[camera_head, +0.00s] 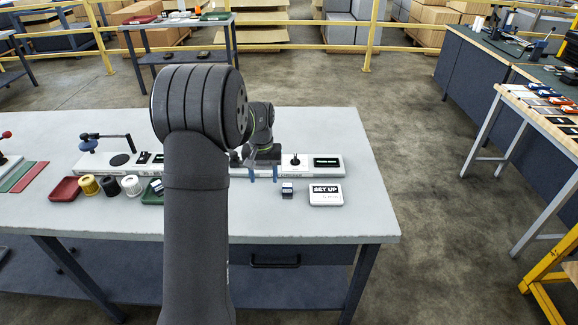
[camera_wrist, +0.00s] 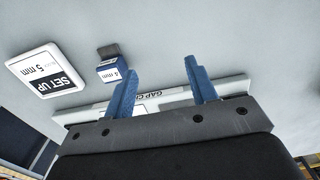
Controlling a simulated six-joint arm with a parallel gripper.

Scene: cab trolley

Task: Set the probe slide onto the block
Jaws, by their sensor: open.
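A small blue block (camera_wrist: 111,73) with a white "4 mm" label and a dark grey part at one end lies on the table; it also shows in the head view (camera_head: 287,191). My gripper (camera_head: 262,175) is open and empty, its two blue fingers pointing down just left of the block. In the wrist view the fingers (camera_wrist: 162,65) stand apart with nothing between them. A white gauge base (camera_head: 326,168) with a small black knob (camera_head: 295,160) and a dark green-lit display stands behind; my arm hides part of it. I cannot make out the probe slide for sure.
A "SET UP" card (camera_head: 326,198) lies right of the block; in the wrist view the card (camera_wrist: 50,82) reads 5 mm. Left are a red tray (camera_head: 65,190), several round pots, a green tray (camera_head: 151,198) and a lever device (camera_head: 108,148). The table's front right is clear.

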